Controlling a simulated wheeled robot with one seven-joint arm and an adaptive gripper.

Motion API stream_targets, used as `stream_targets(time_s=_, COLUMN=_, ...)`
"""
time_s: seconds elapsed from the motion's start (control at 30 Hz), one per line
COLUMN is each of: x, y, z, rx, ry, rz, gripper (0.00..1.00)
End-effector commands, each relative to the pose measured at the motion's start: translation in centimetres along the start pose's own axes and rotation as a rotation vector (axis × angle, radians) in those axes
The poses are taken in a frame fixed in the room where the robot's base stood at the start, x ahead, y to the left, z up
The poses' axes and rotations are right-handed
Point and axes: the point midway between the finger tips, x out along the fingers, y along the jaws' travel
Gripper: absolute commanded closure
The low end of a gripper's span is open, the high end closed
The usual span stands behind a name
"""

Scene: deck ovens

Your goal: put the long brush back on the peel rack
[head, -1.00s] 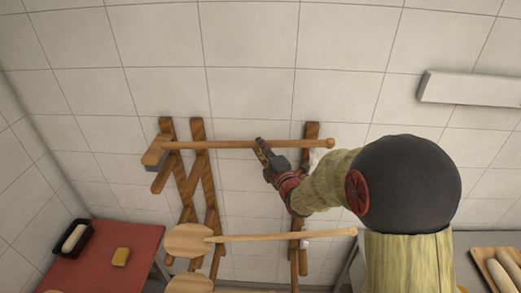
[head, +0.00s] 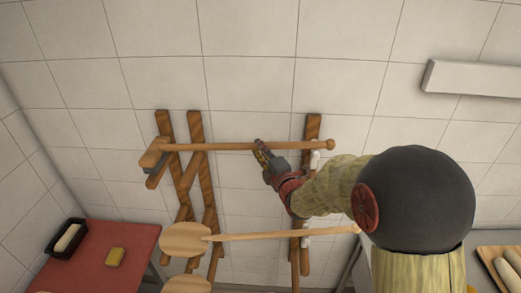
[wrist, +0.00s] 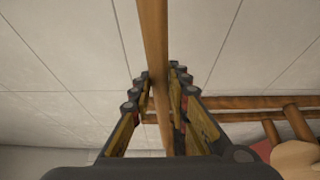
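The long brush (head: 230,147) has a wooden handle and a block head at its left end. It lies nearly level across the upper part of the peel rack (head: 196,130), whose dark wooden posts stand against the tiled wall. My gripper (head: 262,147) is shut on the handle near its middle. In the wrist view the handle (wrist: 153,40) runs between my two fingers (wrist: 158,82), which sit close on both sides. I cannot tell whether the brush touches the rack's supports; the fingers hide part of the handle.
A wooden peel (head: 185,238) hangs lower on the rack, with another peel (head: 187,284) below it. A red table (head: 125,240) at the left bears a black tin (head: 53,250) and a yellow sponge (head: 115,257). A white box (head: 470,80) is on the wall at upper right.

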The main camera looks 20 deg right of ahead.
Motion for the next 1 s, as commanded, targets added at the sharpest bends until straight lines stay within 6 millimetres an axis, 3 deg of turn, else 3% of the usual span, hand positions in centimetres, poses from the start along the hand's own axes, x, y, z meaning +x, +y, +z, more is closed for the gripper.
stream_targets(time_s=0.37, x=0.0, y=0.1, z=0.0, rx=0.000, ry=0.000, rz=0.001, gripper=0.62)
stream_targets(time_s=0.7, x=-0.2, y=-0.1, z=0.0, rx=-0.002, ry=0.000, rz=-0.003, gripper=0.62)
stream_targets(time_s=0.87, x=-1.9, y=0.0, z=0.0, rx=-0.001, ry=0.000, rz=-0.001, gripper=0.62)
stream_targets(time_s=1.0, x=-4.5, y=0.0, z=0.1, rx=-0.001, ry=-0.002, rz=0.000, gripper=0.62)
